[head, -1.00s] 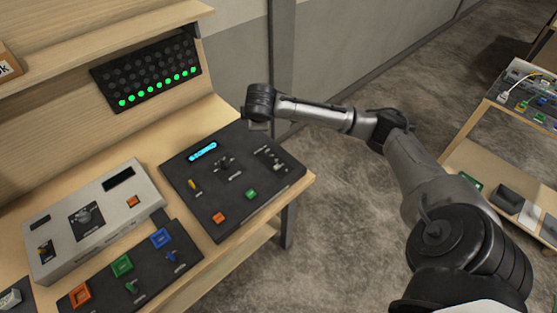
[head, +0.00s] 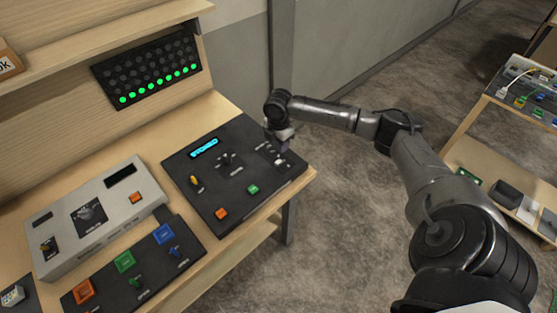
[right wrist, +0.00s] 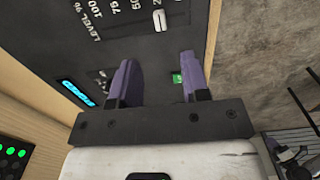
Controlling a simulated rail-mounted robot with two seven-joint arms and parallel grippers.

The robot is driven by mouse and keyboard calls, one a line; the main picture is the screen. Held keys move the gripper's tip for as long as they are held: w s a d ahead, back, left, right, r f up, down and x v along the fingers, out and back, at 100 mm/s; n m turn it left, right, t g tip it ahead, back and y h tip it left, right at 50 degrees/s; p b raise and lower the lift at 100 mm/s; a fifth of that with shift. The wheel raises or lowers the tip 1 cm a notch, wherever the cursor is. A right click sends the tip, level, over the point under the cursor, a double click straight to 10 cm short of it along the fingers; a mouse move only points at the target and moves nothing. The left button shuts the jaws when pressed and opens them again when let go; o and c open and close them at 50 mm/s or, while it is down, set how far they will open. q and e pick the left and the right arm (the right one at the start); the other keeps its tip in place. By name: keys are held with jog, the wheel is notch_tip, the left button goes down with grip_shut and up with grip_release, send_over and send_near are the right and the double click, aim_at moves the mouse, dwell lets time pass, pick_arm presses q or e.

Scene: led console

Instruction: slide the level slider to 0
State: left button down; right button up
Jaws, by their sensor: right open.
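The level slider shows as a small white knob (right wrist: 159,19) at the top of the right wrist view, next to a "LEVEL %" scale with printed numbers. Part of the scale is cut off, so I cannot tell its exact reading. In the head view the slider (head: 279,162) is on the right part of the dark console (head: 222,198). My right gripper (head: 284,149) is just above and behind the slider there. In the right wrist view its two purple fingers (right wrist: 157,78) are apart with nothing between them; the knob lies beyond their gap. My left gripper is out of view.
The console also has a lit blue display (head: 204,148), a yellow-handled switch (head: 194,181), an orange button (head: 222,214) and a green button (head: 253,189). A grey box (head: 95,215) and a button panel (head: 135,270) stand to the left. An LED board (head: 147,70) hangs behind.

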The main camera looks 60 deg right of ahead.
aim_at(279, 162)
notch_tip(279, 162, down, 10)
jog(key=shift+r, duration=0.1)
dwell(0.4)
grip_shut()
dwell(0.3)
